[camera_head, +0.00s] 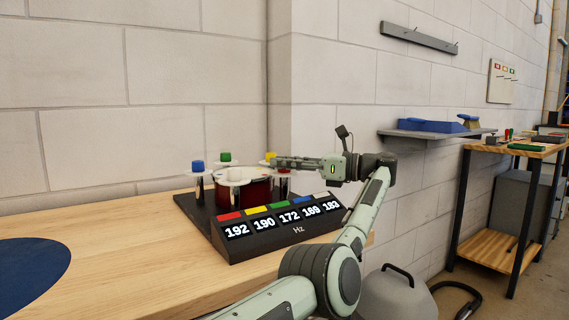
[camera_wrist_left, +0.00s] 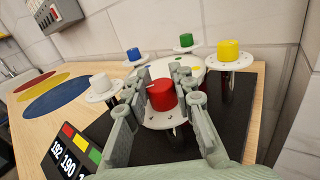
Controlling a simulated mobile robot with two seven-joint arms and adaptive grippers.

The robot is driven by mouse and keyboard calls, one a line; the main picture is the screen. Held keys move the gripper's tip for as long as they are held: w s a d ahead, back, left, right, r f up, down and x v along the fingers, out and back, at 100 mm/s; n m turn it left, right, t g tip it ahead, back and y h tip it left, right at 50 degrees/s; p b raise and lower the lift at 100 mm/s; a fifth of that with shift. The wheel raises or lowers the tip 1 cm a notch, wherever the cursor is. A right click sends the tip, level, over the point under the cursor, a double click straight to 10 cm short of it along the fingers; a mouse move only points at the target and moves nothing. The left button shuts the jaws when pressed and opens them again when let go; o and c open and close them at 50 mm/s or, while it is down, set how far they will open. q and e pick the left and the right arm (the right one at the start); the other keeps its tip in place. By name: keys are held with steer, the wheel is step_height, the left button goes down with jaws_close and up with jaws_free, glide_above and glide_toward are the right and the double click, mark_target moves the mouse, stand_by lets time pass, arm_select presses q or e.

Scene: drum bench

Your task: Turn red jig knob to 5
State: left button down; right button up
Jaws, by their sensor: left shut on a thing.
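The red jig knob (camera_wrist_left: 161,96) stands on a white disc with a dial of dots, at the rim of the drum. My left gripper (camera_wrist_left: 161,88) has a finger on each side of it and is shut on it. In the head view my left gripper (camera_head: 276,163) reaches in from the right over the drum (camera_head: 257,191), and its fingers hide the red knob. The white disc (camera_wrist_left: 158,118) shows in front of the knob; which number the knob points at is too small to tell. My right gripper is not in view.
Blue (camera_head: 198,166), green (camera_head: 224,158), white (camera_head: 234,175) and yellow (camera_head: 270,156) knobs stand around the drum. The black Hz display (camera_head: 275,236) reads red 192, yellow 190, green 172, blue 169, white 183. The left of the wooden bench (camera_head: 130,248) is clear beside a blue disc (camera_head: 30,272).

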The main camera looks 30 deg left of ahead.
arm_select(q)
steer(key=shift+f, duration=0.1)
stand_by(0.3)
steer(key=c, duration=1.2)
jaws_free()
step_height(320, 180, up, 10)
steer(key=shift+r, duration=0.1)
